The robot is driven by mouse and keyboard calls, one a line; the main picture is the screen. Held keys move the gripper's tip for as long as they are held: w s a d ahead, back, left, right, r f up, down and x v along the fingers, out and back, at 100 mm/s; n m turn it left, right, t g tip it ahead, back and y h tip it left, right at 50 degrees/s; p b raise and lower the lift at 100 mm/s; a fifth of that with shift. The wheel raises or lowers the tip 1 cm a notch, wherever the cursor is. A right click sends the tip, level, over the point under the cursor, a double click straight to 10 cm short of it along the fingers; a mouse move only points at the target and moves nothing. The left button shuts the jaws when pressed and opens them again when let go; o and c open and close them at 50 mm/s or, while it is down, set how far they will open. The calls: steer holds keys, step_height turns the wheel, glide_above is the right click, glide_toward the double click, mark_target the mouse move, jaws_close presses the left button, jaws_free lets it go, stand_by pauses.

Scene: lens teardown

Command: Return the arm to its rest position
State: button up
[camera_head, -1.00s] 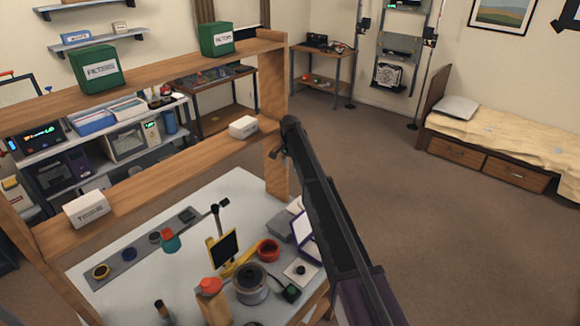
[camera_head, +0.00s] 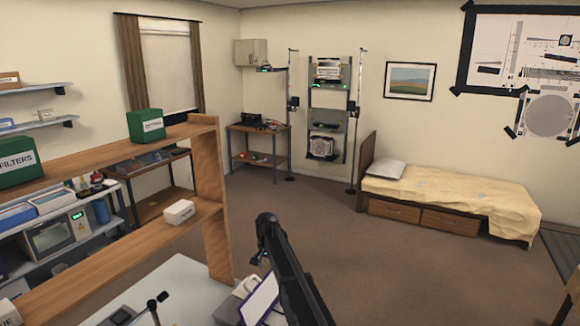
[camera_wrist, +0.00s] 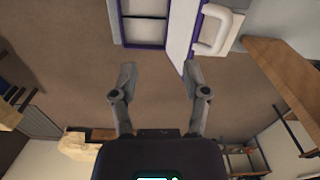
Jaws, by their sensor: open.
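My dark arm (camera_head: 285,270) rises from the bottom of the head view, just right of the workbench and shelf. The jaws cannot be made out clearly there. In the wrist view my gripper (camera_wrist: 158,80) has its two grey fingers spread apart, with only brown floor showing between them. It is empty and touches nothing that I can see.
The wooden shelf upright (camera_head: 208,190) stands left of the arm. Open carpet (camera_head: 400,270) lies to the right, before the bed (camera_head: 450,195).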

steer(key=s+d+f+n+b, duration=0.2)
steer(key=s+d, duration=1.1)
steer(key=s, duration=0.3)
steer(key=s+d+f+n+b, duration=0.2)
steer(key=s+d, duration=1)
steer(key=s, duration=0.4)
steer(key=shift+s+d+f, duration=0.15)
steer(key=shift+s+d, duration=0.25)
steer(key=shift+a, duration=0.1)
